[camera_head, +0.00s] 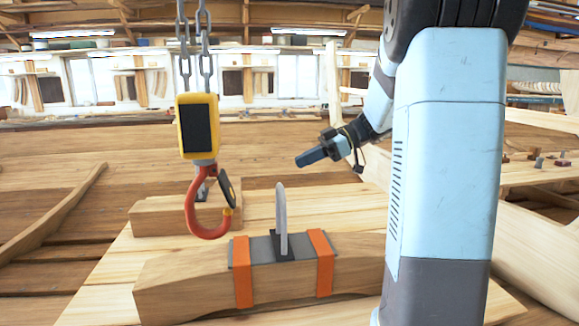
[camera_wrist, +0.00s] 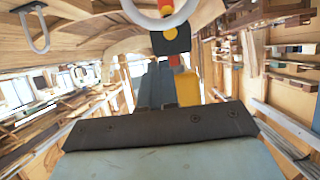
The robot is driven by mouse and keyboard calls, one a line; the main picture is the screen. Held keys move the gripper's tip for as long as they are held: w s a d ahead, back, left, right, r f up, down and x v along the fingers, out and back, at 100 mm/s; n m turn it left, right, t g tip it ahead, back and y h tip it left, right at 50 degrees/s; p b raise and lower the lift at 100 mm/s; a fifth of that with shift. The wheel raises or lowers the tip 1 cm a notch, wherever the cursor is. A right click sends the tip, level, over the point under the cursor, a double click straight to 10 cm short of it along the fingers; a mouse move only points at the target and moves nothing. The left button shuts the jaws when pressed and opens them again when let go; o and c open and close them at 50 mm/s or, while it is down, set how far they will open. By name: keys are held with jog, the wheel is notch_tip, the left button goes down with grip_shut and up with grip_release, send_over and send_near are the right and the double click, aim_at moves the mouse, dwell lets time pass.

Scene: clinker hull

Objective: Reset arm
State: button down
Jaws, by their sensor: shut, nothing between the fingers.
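My gripper (camera_head: 308,157) is shut and empty in the head view, in the air at centre, its fingers pointing left toward the hook. Its grey fingers (camera_wrist: 155,85) also show in the wrist view. A red hook (camera_head: 208,228) with a dark latch hangs left of my gripper, below a yellow block (camera_head: 198,127) with a black face. The yellow block also shows in the wrist view (camera_wrist: 187,88), just beyond the fingers. A wooden beam (camera_head: 180,287) with two orange straps carries a grey upright lug (camera_head: 281,222). The hook hangs left of this lug; their difference in depth is unclear.
Two chains (camera_head: 205,60) rise from the yellow block. A second wooden block (camera_head: 150,220) stands behind the strapped beam, with a metal fitting on top. Planks and a curved timber (camera_head: 60,212) lie at left. Small objects (camera_head: 540,160) sit at far right. Air around my gripper looks clear.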

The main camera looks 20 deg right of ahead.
jog(key=s+a+f+m+t+h, duration=0.1)
jog(key=s+m+h, duration=0.5)
jog(key=s, duration=0.6)
jog(key=s+a+f+m+t+h, duration=0.2)
jog(key=s+a+f+m+h, duration=0.1)
jog(key=s+m+h, duration=0.4)
jog(key=shift+s+a+m+t, duration=0.15)
jog(key=shift+s+m+t, duration=0.15)
jog(key=shift+s+m, duration=1.75)
jog(key=shift+s+n, duration=0.45)
